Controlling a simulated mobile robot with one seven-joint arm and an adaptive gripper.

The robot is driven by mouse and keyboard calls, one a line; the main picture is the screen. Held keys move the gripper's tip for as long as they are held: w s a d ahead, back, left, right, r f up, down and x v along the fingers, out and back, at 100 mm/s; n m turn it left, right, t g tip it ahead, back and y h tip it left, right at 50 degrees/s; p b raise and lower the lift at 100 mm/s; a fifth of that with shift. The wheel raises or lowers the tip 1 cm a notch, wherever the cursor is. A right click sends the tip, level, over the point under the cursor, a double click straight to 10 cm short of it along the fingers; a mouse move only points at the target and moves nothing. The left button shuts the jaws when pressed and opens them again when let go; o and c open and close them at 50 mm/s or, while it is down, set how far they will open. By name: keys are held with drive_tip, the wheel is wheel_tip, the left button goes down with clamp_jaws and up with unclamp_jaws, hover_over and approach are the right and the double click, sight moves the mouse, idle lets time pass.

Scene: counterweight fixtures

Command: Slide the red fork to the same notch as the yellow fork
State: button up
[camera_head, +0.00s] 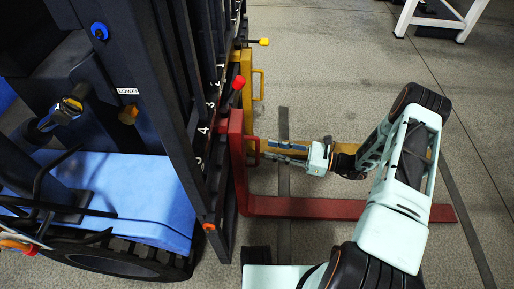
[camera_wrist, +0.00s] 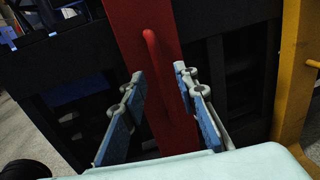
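The red fork (camera_head: 345,209) hangs on the forklift's dark carriage, its tine pointing right along the floor. A red knob (camera_head: 239,83) is at its top, and a red loop handle (camera_wrist: 152,50) is on its upright. The yellow fork (camera_head: 247,68) hangs farther back, with its own yellow knob (camera_head: 264,41) and handle; part of it shows at the right of the wrist view (camera_wrist: 296,70). My gripper (camera_head: 268,150) is open at the red fork, its fingertips (camera_wrist: 158,72) on either side of the red handle. I cannot tell whether they touch it.
White numerals (camera_head: 211,106) run along the carriage beside the forks; not all are readable. The forklift's blue body (camera_head: 140,195) and a black tyre (camera_head: 110,262) fill the left. A white-legged stand (camera_head: 460,20) is at the back right. The right floor is largely clear.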

drive_tip(key=x, duration=0.6)
drive_tip(key=shift+b, duration=0.35)
drive_tip(key=shift+c, duration=0.6)
clamp_jaws()
